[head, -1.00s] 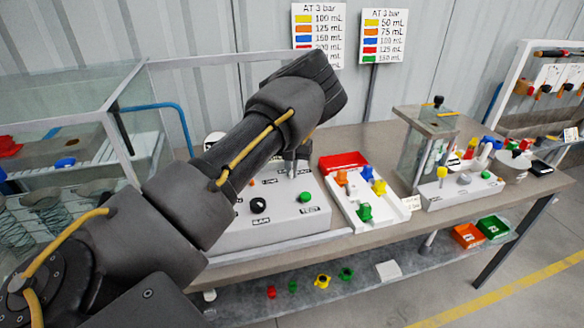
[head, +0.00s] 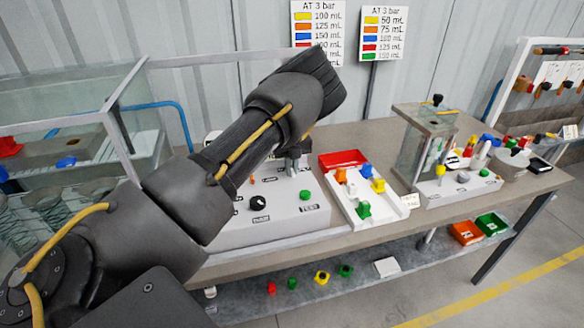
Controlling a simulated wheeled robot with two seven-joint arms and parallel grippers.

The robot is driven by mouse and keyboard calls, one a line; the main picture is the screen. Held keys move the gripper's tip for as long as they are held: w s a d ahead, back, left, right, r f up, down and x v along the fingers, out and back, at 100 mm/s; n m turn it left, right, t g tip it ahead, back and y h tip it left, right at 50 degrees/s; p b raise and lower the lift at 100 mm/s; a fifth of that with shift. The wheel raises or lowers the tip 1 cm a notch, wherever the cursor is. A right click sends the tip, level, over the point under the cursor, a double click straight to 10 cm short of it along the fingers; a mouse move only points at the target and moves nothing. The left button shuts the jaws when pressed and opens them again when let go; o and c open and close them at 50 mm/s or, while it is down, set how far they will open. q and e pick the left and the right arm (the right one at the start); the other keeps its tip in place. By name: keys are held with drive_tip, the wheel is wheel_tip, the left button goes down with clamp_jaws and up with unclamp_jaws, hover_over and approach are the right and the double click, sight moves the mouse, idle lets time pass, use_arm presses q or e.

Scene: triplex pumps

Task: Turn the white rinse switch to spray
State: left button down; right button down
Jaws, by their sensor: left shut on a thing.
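My left gripper (head: 293,166) points down at the back of the grey-white control box (head: 285,224) on the bench. Its fingers are shut on what looks like the white rinse switch, which they and my arm mostly hide. I cannot read which way the switch points. A black knob (head: 258,203) and a green button (head: 305,195) with small labels sit at the front of the box, clear of the fingers. My right gripper is not in view.
Right of the box stand a red bin (head: 343,160) and a white tray (head: 381,216) with coloured fittings. A clear tank (head: 422,150) stands further right. A glass enclosure (head: 75,110) is at the left. Loose coloured parts lie on the lower shelf (head: 250,302).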

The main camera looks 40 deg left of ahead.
use_arm(q)
drive_tip(key=shift+a, duration=0.1)
drive_tip(key=c, duration=1.5)
unclamp_jaws()
wheel_tip(320, 180, up, 11)
drive_tip(key=shift+f+b, duration=0.1)
drive_tip(key=shift+b, duration=0.85)
